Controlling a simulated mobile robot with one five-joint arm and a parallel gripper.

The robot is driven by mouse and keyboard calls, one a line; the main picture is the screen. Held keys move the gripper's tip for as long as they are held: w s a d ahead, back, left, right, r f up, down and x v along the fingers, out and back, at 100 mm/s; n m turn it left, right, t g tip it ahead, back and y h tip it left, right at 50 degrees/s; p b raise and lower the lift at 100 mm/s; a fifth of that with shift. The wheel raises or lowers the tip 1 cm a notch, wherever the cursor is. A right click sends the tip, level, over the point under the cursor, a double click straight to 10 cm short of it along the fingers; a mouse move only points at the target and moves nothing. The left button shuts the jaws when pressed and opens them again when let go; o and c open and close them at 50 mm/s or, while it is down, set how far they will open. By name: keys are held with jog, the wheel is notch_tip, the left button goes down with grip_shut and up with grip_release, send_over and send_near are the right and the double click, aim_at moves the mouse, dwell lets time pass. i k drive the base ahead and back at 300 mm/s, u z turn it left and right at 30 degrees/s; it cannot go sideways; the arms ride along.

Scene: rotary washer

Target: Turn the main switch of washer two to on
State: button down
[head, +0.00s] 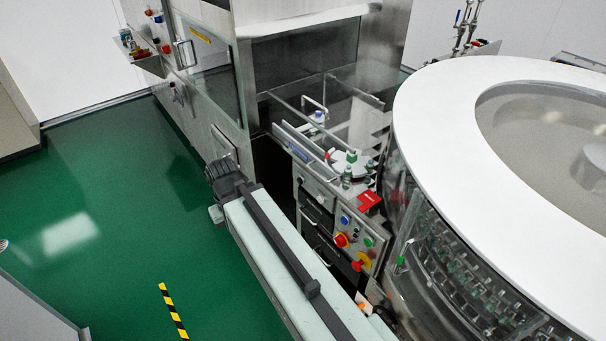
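A control panel (349,230) sits on the front of the steel machine, left of the big round washer. It carries a red and yellow rotary switch (361,261) low on the panel, and a red knob on yellow (341,240) above and left of it. Blue and green buttons are beside them. The rotary switch's setting is too small to read, and no label saying washer two is legible. My arm reaches from the bottom up and left, passing left of the panel. My gripper (217,196) is dark, over the green floor, apart from the switches; its fingers are not clear.
The round white-topped washer (440,110) fills the right side. A tall steel cabinet (235,95) stands behind, with more knobs (157,30) at its left. A red tag (369,200) lies above the panel.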

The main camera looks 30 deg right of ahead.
aim_at(340, 241)
jog(key=z, duration=1.35)
